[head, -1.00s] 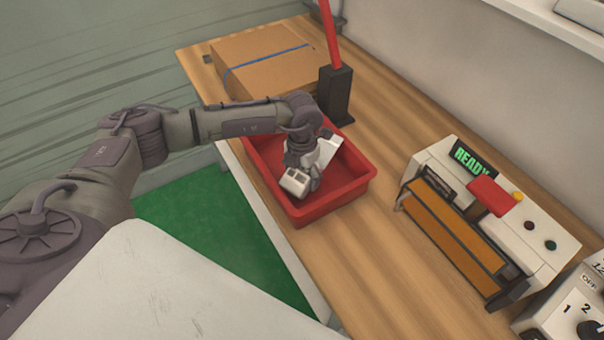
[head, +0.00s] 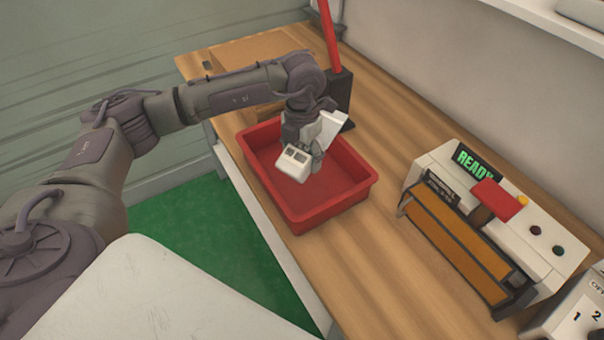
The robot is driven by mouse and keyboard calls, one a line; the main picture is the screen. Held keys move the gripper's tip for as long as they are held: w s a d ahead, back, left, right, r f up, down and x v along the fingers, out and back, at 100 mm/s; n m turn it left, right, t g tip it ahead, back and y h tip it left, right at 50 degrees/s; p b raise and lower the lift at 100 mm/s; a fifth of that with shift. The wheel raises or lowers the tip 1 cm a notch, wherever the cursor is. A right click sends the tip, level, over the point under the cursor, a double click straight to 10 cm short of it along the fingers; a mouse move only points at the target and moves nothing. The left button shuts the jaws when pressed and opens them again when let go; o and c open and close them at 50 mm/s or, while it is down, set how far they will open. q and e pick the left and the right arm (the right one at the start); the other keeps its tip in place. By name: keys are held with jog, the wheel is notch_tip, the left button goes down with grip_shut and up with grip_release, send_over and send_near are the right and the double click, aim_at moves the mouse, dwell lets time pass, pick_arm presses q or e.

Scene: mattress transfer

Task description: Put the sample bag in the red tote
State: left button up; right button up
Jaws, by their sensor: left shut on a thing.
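The red tote (head: 345,208) stands on the wooden bench, its open top facing up. The visible part of its floor is bare. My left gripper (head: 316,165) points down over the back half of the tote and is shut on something. A pale, flat piece (head: 331,127) shows beside its fingers, apparently the sample bag, though the gripper hides much of it. A white block with two dark windows (head: 293,162) sits at the front of the gripper. My right gripper is not in view.
A sealer-like machine (head: 545,232) with a lit READY sign and a red lever stands at the right. A dark post with a red bar (head: 331,40) and a cardboard box (head: 240,52) are behind the tote. The bench between tote and machine is clear.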

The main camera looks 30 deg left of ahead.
pick_arm(q)
jog(key=shift+r, duration=0.45)
jog(key=p, duration=0.3)
send_over(302, 190)
notch_tip(302, 190, down, 9)
jog(key=shift+r, duration=0.1)
jog(key=shift+f, duration=0.45)
jog(key=shift+b, duration=0.3)
jog(key=shift+f, duration=0.3)
jog(key=o, duration=1.3)
jog(key=shift+r, duration=0.1)
jog(key=shift+o, duration=0.2)
